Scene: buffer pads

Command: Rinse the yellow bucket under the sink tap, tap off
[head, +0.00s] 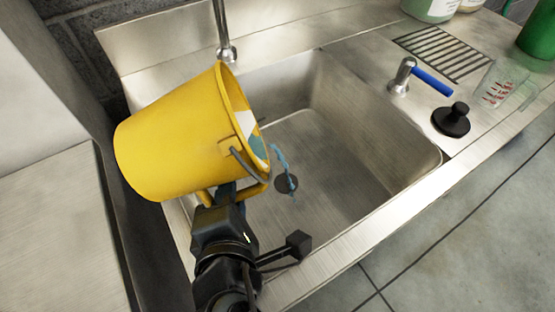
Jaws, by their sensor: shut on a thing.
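The yellow bucket (172,135) is tipped on its side above the left part of the sink (330,160), its mouth facing right. Pale and blue-green patches show inside the mouth. A thin blue stream (281,160) runs from near the rim down to the dark drain (286,183). My gripper (230,192) is below the bucket and shut on it; the bucket partly hides the fingertips. The tap's upright pipe (222,30) rises behind the sink, its upper end out of view. The tap lever (432,81) has a blue handle pointing right. No water shows falling from the tap.
A black plunger-like stopper (452,119) stands on the right deck beside a slotted grate (443,52). A clear marked beaker (502,86), a green container (538,38) and bottles stand further right. A wall (70,60) closes off the left. The basin's right part is empty.

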